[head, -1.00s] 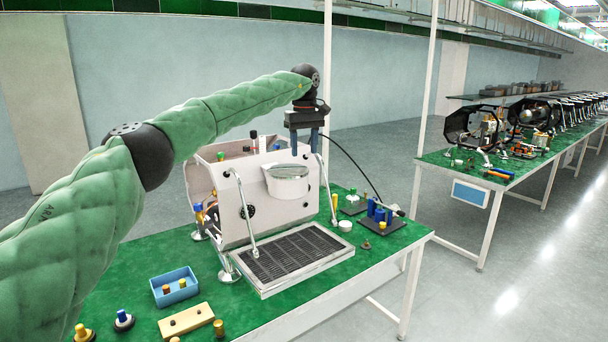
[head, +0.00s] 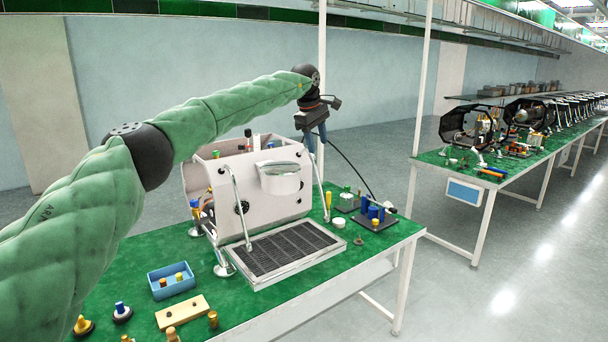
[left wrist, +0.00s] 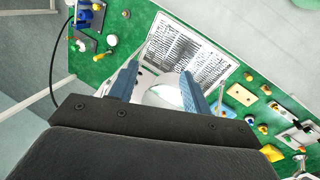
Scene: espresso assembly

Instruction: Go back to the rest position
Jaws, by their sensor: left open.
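My left gripper (head: 314,138) is held above the back right of the white espresso machine (head: 262,200). Its blue fingers are apart with nothing between them. The drip grate (head: 285,250) also shows at the machine's front in the head view. My right gripper is in neither view.
The green table (head: 350,262) carries a blue tray (head: 171,281) with small parts, a tan block (head: 182,312) and loose knobs at the front left. A black stand (head: 374,219) with blue pieces sits at the right. A second bench (head: 500,176) stands beyond an aisle.

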